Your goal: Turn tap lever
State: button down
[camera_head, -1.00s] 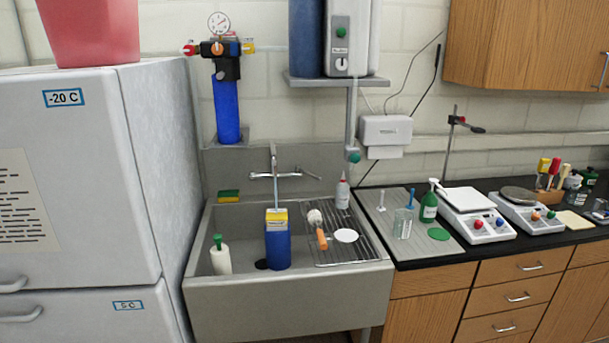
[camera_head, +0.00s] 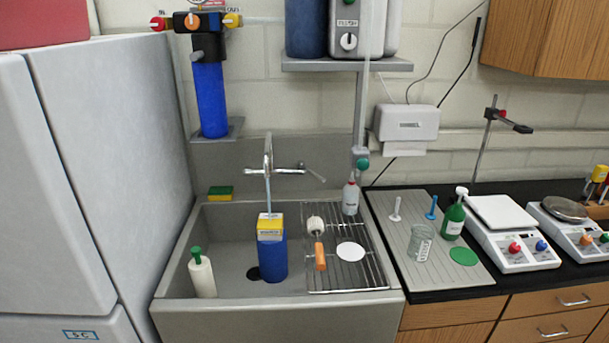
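The tap (camera_head: 268,160) is a chrome wall-mounted faucet at the back of the grey sink. A stream of water (camera_head: 268,192) seems to fall from the spout toward a blue container with a yellow-and-white top (camera_head: 271,246) in the basin. My gripper is not in the view.
The sink (camera_head: 275,320) holds a white bottle with a green top (camera_head: 202,272) and a drying rack (camera_head: 345,275) with a brush (camera_head: 318,245). A freezer (camera_head: 110,150) stands close on the left. A counter with two balances lies right.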

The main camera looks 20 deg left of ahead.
aim_at(301, 162)
jog(key=u, duration=2.65)
jog(key=i, duration=1.05)
jog(key=u, duration=0.05)
jog(key=k, duration=0.2)
jog(key=z, duration=0.05)
